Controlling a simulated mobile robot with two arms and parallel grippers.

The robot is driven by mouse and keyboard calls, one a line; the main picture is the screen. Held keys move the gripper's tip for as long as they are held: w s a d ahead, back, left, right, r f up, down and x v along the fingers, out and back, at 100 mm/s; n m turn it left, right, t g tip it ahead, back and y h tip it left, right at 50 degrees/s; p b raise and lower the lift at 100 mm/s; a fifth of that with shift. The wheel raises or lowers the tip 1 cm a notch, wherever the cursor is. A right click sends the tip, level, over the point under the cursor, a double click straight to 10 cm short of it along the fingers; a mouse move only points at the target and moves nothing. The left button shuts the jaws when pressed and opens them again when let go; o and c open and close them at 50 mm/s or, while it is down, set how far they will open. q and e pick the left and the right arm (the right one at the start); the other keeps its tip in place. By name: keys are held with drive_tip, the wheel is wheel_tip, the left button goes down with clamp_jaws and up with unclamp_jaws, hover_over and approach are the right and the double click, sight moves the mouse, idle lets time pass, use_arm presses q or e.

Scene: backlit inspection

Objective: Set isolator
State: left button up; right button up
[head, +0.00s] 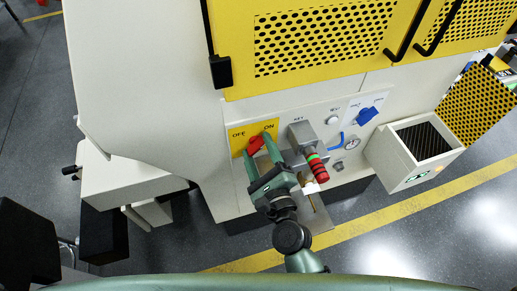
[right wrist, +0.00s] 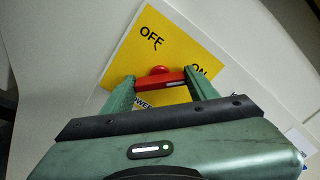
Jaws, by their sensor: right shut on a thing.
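The isolator is a red rotary handle (head: 256,143) on a yellow plate (head: 238,146) marked OFF at the left and ON at the right. My right gripper (head: 262,155) is at the plate, its green fingers closed on the two ends of the handle. In the right wrist view the red handle (right wrist: 160,79) lies across between the fingertips, its right end near the word ON. I cannot tell its exact angle from this. The lower lettering on the yellow plate (right wrist: 180,45) is partly hidden by my gripper. My left gripper is not in view.
Right of the plate are a grey lock block (head: 301,133) with a red and green striped piece (head: 318,168), a blue knob (head: 367,115) and a gauge (head: 352,143). Yellow perforated doors (head: 325,35) are above.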

drive_tip(key=shift+n, duration=0.3)
drive_tip(key=shift+p, duration=0.3)
drive_tip(key=n+p, duration=0.1)
drive_tip(key=n, duration=0.1)
drive_tip(key=shift+r+n, duration=0.1)
drive_tip(key=shift+n, duration=0.2)
drive_tip(key=n+p, duration=0.3)
drive_tip(key=n, duration=0.3)
drive_tip(key=n+p, duration=0.3)
drive_tip(key=n, duration=0.2)
drive_tip(key=shift+n, duration=0.3)
drive_tip(key=shift+f+n+p, duration=0.25)
drive_tip(key=shift+n+p, duration=0.25)
drive_tip(key=shift+n, duration=1.1)
drive_tip(key=shift+s+f, duration=0.1)
drive_tip(key=o, duration=1.4)
drive_tip(key=shift+c, duration=0.2)
